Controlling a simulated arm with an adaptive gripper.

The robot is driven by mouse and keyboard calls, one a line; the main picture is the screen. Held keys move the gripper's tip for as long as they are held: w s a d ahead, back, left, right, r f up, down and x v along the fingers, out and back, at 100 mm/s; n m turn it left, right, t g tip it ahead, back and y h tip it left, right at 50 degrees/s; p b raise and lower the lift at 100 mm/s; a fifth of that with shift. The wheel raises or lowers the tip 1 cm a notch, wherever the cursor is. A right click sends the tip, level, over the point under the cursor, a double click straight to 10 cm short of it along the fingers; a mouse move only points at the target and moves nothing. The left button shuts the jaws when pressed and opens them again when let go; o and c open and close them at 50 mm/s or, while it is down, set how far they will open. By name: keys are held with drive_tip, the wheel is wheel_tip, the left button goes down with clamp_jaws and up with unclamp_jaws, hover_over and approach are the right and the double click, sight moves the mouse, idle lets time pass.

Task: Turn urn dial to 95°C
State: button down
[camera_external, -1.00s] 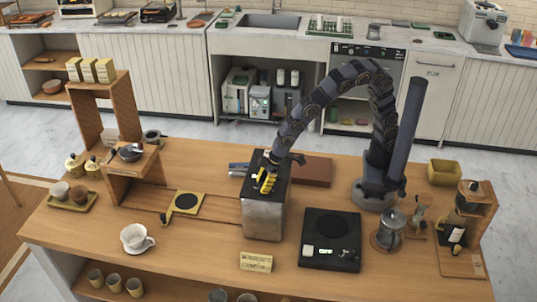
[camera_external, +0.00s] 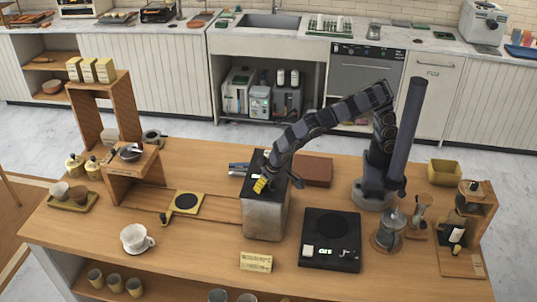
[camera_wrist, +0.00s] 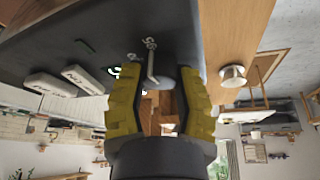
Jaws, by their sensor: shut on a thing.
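The urn (camera_external: 264,218) is a metallic box with a dark top, standing near the middle of the wooden cart. My gripper (camera_external: 261,184), with yellow fingers, reaches down onto the urn's top. In the wrist view my gripper (camera_wrist: 160,74) has its fingers on either side of a grey rounded knob, the urn dial (camera_wrist: 166,84), and is shut on it. The fingers hide the dial in the external view.
A black scale (camera_external: 330,240) stands right of the urn, with a glass vessel (camera_external: 389,234) beyond it. A yellow-edged pad (camera_external: 186,203) and a white cup (camera_external: 137,239) are to the left. A small sign (camera_external: 256,262) stands in front. A brown box (camera_external: 312,171) lies behind.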

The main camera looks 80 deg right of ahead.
drive_tip(key=shift+m+h, duration=0.3)
drive_tip(key=shift+m, duration=0.4)
drive_tip(key=c, duration=0.7)
unclamp_jaws()
drive_tip(key=shift+o, duration=0.2)
drive_tip(key=v, duration=1.2)
drive_tip(key=shift+w, duration=0.15)
